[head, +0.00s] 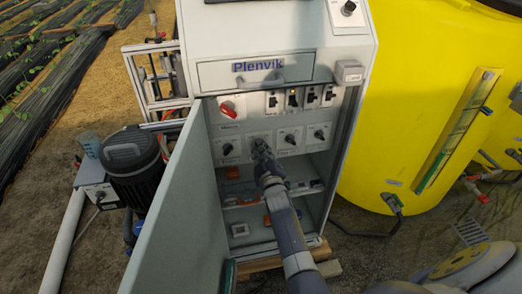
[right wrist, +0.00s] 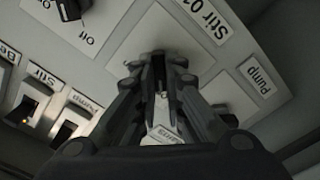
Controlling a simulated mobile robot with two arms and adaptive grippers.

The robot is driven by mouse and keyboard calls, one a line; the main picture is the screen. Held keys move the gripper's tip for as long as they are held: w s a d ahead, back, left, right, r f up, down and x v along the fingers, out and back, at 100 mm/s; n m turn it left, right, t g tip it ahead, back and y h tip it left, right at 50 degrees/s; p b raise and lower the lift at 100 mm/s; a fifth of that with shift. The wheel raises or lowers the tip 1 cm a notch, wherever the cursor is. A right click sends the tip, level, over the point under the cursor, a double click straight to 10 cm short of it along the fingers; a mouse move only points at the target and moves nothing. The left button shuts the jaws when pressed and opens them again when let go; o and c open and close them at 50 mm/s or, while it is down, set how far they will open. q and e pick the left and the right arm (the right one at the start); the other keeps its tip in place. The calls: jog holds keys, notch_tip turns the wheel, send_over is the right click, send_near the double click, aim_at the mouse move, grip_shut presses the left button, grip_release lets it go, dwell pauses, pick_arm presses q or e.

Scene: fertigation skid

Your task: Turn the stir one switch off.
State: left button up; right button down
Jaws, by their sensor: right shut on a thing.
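The stir one switch is a dark rotary knob in the lower row of the grey cabinet panel. In the head view my right gripper (head: 262,150) covers it, at the second place from the left in that row. In the right wrist view the fingers (right wrist: 160,62) are closed together at a switch plate, and a "Stir 01" label (right wrist: 206,20) shows close by. The gripper is shut on the knob, which the fingers hide, so I cannot read its setting. My left gripper is not in view.
Neighbouring knobs sit left (head: 228,148) and right (head: 290,138) of the gripper, close by. A red main switch (head: 228,108) and several breakers (head: 292,99) are above. The open cabinet door (head: 180,210) stands at left; a yellow tank (head: 415,90) is at right.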

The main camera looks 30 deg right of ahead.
jog(key=shift+w+r, duration=0.15)
jog(key=shift+r, duration=0.25)
jog(key=c, duration=1.7)
grip_release()
jog(key=shift+f, duration=0.25)
jog(key=shift+v, duration=3.8)
